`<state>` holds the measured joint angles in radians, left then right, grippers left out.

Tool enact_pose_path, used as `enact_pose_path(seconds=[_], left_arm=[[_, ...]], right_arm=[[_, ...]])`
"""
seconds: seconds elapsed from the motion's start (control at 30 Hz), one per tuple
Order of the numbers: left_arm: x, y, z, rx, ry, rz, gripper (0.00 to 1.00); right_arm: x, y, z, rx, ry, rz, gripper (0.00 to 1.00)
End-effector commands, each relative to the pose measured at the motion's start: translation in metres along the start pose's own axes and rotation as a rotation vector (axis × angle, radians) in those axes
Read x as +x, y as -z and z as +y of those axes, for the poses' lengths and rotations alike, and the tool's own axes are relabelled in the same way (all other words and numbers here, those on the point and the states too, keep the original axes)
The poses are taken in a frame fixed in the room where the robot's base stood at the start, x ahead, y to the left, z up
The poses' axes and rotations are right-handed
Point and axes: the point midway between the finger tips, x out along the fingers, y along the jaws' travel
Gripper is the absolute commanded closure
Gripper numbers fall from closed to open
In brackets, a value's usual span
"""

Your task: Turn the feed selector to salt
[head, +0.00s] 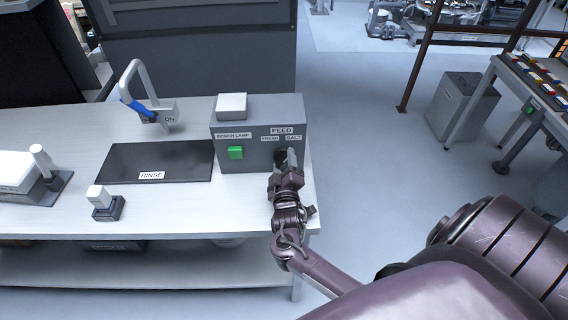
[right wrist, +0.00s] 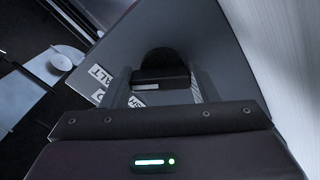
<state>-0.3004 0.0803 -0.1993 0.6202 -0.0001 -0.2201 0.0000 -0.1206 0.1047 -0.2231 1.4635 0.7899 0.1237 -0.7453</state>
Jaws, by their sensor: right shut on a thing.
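The grey control box (head: 258,115) stands at the right end of the white bench. Its front carries a FEED label (head: 282,130) above FRESH and SALT labels (head: 293,138). My right gripper (head: 285,160) is at the box front just below these labels and mostly hides the selector in the head view. In the right wrist view the black selector knob (right wrist: 160,78), with a pale mark on it, sits between the two fingers, and the gripper is shut on it. Which label the knob points to I cannot tell. My left gripper is not in view.
A green button (head: 235,152) under a BENCH LAMP label is left of the selector. A dark RINSE plate (head: 160,162) and a tap with a blue lever (head: 137,106) are further left. A small white-topped block (head: 99,199) stands near the front edge. Floor lies open right of the bench.

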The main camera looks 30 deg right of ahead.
Motion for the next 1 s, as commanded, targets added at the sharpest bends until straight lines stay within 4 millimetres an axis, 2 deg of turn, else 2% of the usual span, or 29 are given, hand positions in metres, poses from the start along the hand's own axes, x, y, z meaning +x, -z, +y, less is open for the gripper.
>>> enact_pose_path(seconds=[0.57,0.6,0.73,1.0], left_arm=[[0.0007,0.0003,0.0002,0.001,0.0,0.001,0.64],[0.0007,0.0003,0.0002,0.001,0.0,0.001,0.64],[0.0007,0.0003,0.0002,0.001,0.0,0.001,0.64],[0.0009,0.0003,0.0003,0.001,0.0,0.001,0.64]], right_arm=[[-0.0005,-0.0005,-0.0012,0.033,0.003,-0.001,0.68],[-0.0006,-0.0005,-0.0012,0.033,0.003,-0.001,0.41],[-0.0004,-0.0004,-0.001,0.031,0.002,-0.001,0.24],[-0.0006,-0.0004,-0.0006,0.03,0.001,0.0,0.24]])
